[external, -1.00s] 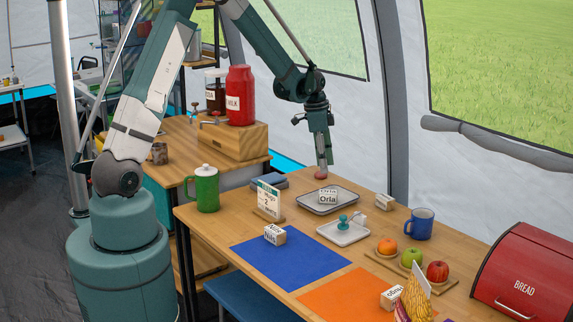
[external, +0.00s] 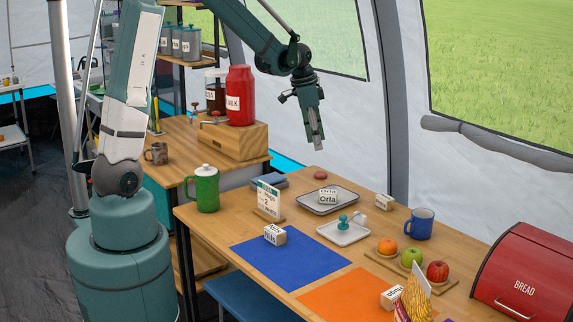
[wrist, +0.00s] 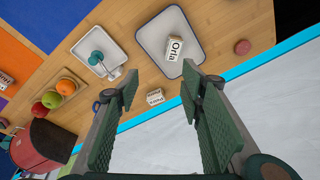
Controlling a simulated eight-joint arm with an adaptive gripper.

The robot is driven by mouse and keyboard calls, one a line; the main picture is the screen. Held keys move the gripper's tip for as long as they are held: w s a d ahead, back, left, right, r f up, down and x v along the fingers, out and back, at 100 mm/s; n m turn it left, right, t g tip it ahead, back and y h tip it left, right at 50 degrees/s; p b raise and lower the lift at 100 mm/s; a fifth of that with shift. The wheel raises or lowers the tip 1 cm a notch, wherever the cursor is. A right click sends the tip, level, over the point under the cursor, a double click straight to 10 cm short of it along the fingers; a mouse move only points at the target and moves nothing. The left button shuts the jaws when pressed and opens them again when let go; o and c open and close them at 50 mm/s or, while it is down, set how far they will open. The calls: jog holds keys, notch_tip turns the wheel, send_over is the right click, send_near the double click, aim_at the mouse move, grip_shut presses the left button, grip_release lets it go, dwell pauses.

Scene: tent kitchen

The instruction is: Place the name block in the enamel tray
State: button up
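A white name block marked "Orla" (external: 328,197) lies in the dark-rimmed white enamel tray (external: 347,208) on the wooden table. In the wrist view the Orla block (wrist: 174,48) rests flat inside the enamel tray (wrist: 151,33), away from its walls. My gripper (external: 317,144) hangs in the air above and behind the tray, clear of it. In the wrist view my gripper (wrist: 158,88) has its two fingers wide apart with nothing between them. Other name blocks are a "Nils" block (external: 275,235) on the blue mat, one (external: 393,298) on the orange mat, and one (external: 384,202) near the mug.
A smaller white tray (external: 332,237) with a teal-handled stamp (external: 343,222) sits in front of the enamel tray. The red bread bin (external: 524,272) is at right.

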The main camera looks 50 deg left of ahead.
jog(key=s+d+r+n+t, duration=0.1)
jog(key=s+d+r+n, duration=0.15)
jog(key=s+r, duration=0.55)
jog(key=s+d+r+n+t, duration=0.2)
jog(key=s, duration=1)
jog(key=s+d+r+n+t, duration=0.1)
jog(key=s+d+r+n, duration=0.1)
jog(key=s, duration=1)
jog(key=shift+s+r+t+y, duration=0.15)
jog(key=shift+r+t+y, duration=0.25)
jog(key=shift+r, duration=0.05)
